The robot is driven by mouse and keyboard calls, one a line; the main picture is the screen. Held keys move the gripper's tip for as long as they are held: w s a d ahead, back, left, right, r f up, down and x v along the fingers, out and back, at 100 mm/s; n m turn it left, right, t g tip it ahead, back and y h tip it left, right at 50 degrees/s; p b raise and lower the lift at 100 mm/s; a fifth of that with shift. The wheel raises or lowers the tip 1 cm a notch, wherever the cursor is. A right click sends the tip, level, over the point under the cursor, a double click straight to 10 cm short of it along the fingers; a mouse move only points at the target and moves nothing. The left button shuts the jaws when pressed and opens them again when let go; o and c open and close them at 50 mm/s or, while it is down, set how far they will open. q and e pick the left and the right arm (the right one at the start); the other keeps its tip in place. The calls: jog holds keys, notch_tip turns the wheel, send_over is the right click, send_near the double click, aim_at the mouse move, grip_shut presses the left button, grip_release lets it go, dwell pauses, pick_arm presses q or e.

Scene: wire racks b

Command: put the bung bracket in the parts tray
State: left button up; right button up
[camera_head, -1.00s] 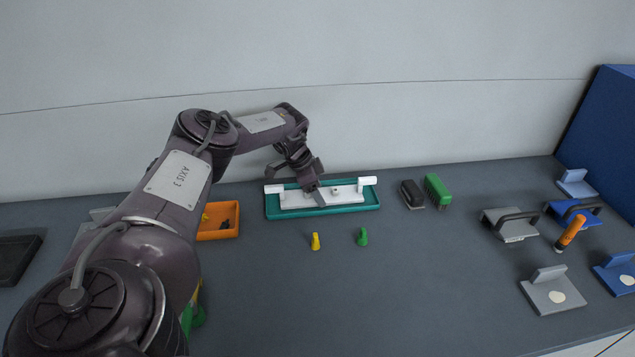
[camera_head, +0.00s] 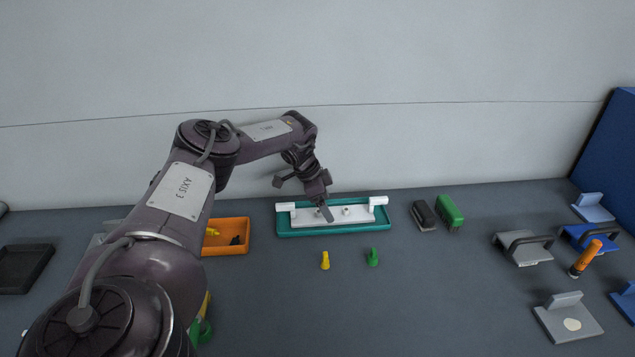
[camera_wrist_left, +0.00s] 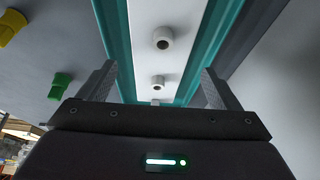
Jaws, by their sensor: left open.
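A long white bracket (camera_head: 353,214) with raised end blocks and small round bosses lies in a teal tray (camera_head: 333,230); I take it as the bung bracket. In the left wrist view the white bracket (camera_wrist_left: 170,70) runs away from me between teal edges (camera_wrist_left: 117,45). My left gripper (camera_head: 326,208) is over the bracket's middle, and its fingers (camera_wrist_left: 160,92) stand open on either side of the white strip. Contact and exact height cannot be told. Which tray is the parts tray is not marked. My right gripper is out of view.
An orange tray (camera_head: 233,248) holds small yellow and black pieces. A yellow bung (camera_head: 325,260) and a green bung (camera_head: 373,257) stand in front of the teal tray. A black tray (camera_head: 20,270) is far left. Handled blocks and brackets crowd the right. The front middle is clear.

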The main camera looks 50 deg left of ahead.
pick_arm(q)
jog(key=v, duration=0.9)
jog(key=shift+r+b, duration=0.15)
jog(key=shift+b, duration=0.2)
